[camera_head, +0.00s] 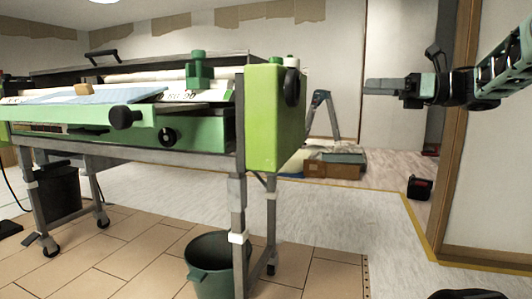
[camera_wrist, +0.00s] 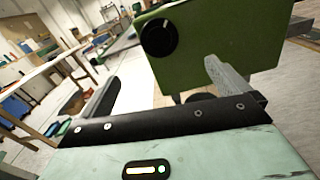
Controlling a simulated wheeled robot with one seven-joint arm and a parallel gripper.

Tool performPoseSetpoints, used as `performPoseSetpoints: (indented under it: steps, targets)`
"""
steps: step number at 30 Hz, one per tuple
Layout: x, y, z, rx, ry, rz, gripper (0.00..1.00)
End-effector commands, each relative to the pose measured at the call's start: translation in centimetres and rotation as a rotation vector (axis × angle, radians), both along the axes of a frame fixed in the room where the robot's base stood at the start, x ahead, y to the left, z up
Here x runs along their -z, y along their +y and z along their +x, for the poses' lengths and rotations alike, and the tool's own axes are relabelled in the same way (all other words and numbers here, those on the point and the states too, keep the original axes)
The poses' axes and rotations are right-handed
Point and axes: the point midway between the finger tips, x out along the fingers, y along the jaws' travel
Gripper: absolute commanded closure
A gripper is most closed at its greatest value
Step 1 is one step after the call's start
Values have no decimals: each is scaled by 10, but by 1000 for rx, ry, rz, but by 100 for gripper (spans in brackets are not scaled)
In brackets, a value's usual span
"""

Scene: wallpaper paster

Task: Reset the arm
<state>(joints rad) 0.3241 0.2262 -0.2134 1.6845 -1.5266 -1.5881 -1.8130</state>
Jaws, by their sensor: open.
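My gripper (camera_head: 380,86) is at the upper right of the head view, stretched level and pointing left. It is in free air to the right of the green wallpaper paster (camera_head: 275,125), clear of it. In the wrist view my gripper (camera_wrist: 160,85) shows two fingers wide apart with nothing between them. The paster's green end housing (camera_wrist: 215,60) with a round black knob (camera_wrist: 159,37) fills the upper middle of the wrist view, beyond the fingers.
A dark green bucket (camera_head: 209,262) stands on the floor by the paster's legs. A stepladder (camera_head: 322,112), boxes (camera_head: 335,168) and a small red-and-black case (camera_head: 419,188) are behind. A wooden door frame (camera_head: 456,130) is near my arm.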

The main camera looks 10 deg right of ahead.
Motion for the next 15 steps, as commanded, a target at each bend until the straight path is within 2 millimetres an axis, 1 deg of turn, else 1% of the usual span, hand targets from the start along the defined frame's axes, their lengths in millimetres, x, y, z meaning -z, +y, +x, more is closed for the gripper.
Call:
performPoseSetpoints:
  steps: [2,5,8,9,11,12,14,15]
  targets:
    - [1,2,6,36,35,42,0]
    - [4,5,24,147,151,182,0]
    - [18,1,47,322,351,423,0]
    - [28,-2,54,398,448,538,0]
    - [48,-7,62,510,598,717,0]
    - [64,-11,65,586,700,840,0]
    - [93,-16,63,701,855,1025,0]
    - [115,-18,59,778,957,1151,0]
